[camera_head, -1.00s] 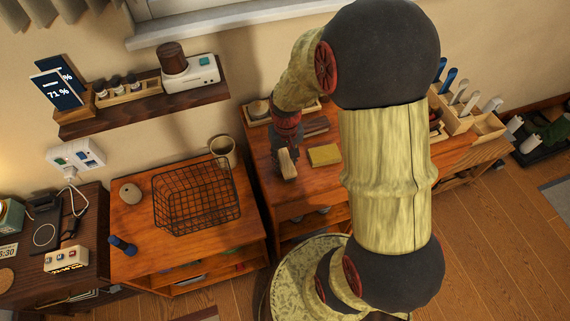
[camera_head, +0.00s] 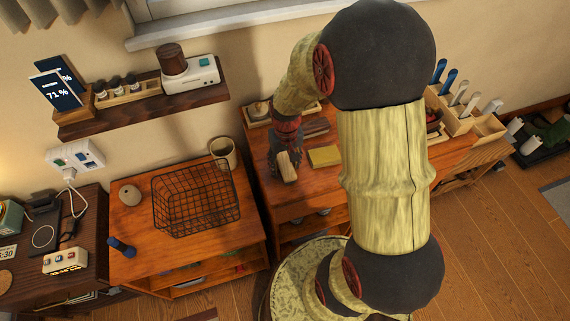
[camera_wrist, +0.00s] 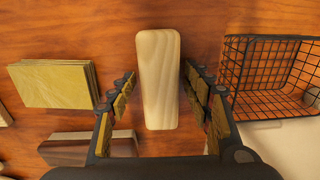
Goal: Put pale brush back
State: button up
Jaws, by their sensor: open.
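The pale brush (camera_wrist: 158,75) shows as a pale wooden block with rounded corners, seen from above in the wrist view. It also shows small in the head view (camera_head: 289,168), on the right-hand wooden cabinet top near its left front corner. My gripper (camera_wrist: 158,85) is open, with one finger on each side of the block's lower half. Gaps show between the fingers and the block. In the head view my gripper (camera_head: 284,160) is down at the block. The block's underside is hidden, so I cannot see bristles.
A yellow stack (camera_wrist: 52,84) and a dark brown block (camera_wrist: 90,149) lie left of my gripper in the wrist view. A black wire basket (camera_head: 197,197) stands on the neighbouring cabinet. A holder with blue and pale handles (camera_head: 467,115) stands at the right.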

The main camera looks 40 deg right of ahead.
jog(key=shift+r, duration=0.1)
notch_tip(320, 180, up, 12)
jog(key=p, duration=0.4)
notch_tip(320, 180, up, 11)
jog(key=n+t, duration=0.1)
jog(key=t, duration=0.1)
send_over(285, 162)
jog(key=s+a, duration=0.3)
jog(key=a, duration=0.3)
jog(key=s+a+r+n+t, duration=0.2)
jog(key=s+a+r+t, duration=0.1)
jog(key=s+a+r, duration=0.3)
jog(key=s+r, duration=0.2)
jog(key=s, duration=0.1)
jog(key=shift+s+t, duration=0.25)
jog(key=shift+t, duration=0.05)
